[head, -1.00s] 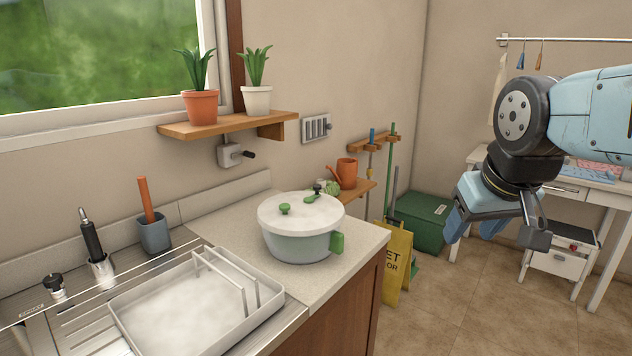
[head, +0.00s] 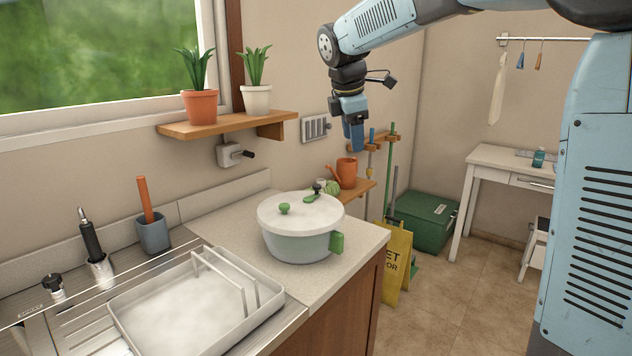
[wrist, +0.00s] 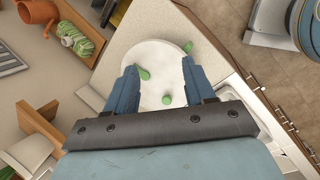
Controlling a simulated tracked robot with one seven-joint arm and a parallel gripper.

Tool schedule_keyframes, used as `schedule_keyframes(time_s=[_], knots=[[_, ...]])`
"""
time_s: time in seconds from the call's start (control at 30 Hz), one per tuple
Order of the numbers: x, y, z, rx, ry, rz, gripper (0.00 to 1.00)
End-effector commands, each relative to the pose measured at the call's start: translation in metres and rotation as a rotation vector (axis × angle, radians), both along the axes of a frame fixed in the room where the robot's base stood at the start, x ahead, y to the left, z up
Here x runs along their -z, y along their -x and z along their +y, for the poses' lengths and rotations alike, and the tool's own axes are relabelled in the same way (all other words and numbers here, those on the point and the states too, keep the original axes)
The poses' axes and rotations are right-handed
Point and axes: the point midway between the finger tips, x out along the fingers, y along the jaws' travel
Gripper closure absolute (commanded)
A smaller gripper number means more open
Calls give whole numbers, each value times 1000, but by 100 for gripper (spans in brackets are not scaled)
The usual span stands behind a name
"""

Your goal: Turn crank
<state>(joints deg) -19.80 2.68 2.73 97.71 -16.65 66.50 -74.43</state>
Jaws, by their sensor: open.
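The crank (head: 235,154) is a small light-grey box on the wall under the wooden plant shelf, with a short dark handle (head: 249,155) pointing right. I cannot make it out in the wrist view. My gripper (head: 357,146) hangs fingers-down in the air, to the right of the crank and above the counter's far end, clear of it. The wrist view shows my gripper (wrist: 160,82) open, with two blue fingers spread apart and nothing held. The pot's lid shows between and beyond them, farther down.
The plant shelf (head: 215,127) with two potted plants overhangs the crank. A lidded pot (head: 300,247) stands on the counter below. A switch panel (head: 315,128) is on the wall between crank and gripper. A small shelf bears a watering can (head: 346,172). A white rack tray (head: 190,310) sits at front left.

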Motion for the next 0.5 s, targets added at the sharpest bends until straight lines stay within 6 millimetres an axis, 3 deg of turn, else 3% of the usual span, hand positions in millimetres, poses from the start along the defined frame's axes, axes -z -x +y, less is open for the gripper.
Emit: schedule_keyframes(time_s=[0.03, 0.2, 0.4, 0.5], knots=[[5, -15, 17, -76, 35, 19, 46], [19, -56, 64, -326, 152, 73, 46], [36, -87, 106, -544, 253, 124, 46], [41, -94, 119, -604, 281, 139, 46]])
